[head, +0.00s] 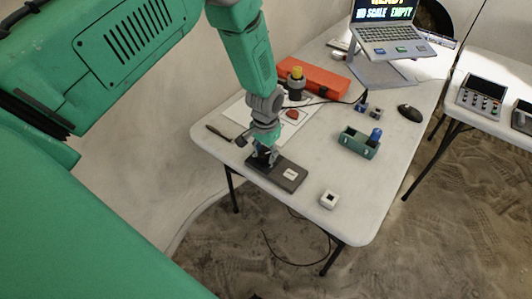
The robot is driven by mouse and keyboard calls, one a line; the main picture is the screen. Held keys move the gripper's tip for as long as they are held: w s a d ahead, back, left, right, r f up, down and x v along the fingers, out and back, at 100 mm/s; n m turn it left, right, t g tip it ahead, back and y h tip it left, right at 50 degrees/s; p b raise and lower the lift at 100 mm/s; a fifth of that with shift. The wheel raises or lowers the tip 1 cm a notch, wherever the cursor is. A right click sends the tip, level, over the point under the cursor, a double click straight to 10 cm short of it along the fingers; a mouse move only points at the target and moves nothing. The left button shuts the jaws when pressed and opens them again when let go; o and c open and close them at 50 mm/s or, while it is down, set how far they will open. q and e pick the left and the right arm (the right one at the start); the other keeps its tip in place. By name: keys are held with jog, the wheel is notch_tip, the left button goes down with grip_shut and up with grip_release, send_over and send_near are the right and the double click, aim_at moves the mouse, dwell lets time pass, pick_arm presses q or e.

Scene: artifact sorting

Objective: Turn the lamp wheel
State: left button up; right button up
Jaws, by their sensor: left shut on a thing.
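A flat dark grey box (290,179) with a small white label lies near the front left edge of the white table. My left gripper (264,156) reaches down from above onto the box's left end. It is shut on a small dark part there, which I take to be the lamp wheel. The fingers cover most of this part, so its shape and turn angle cannot be made out. My right gripper is not in view.
A second table with instruments (482,97) stands at right.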

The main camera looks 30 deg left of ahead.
aim_at(265, 152)
pick_arm(q)
jog(key=shift+w, duration=0.1)
jog(key=o, duration=1.1)
jog(key=shift+r, duration=0.1)
jog(key=shift+o, duration=0.2)
jog(key=shift+r, duration=0.3)
notch_tip(265, 152, up, 11)
jog(key=shift+r, duration=0.1)
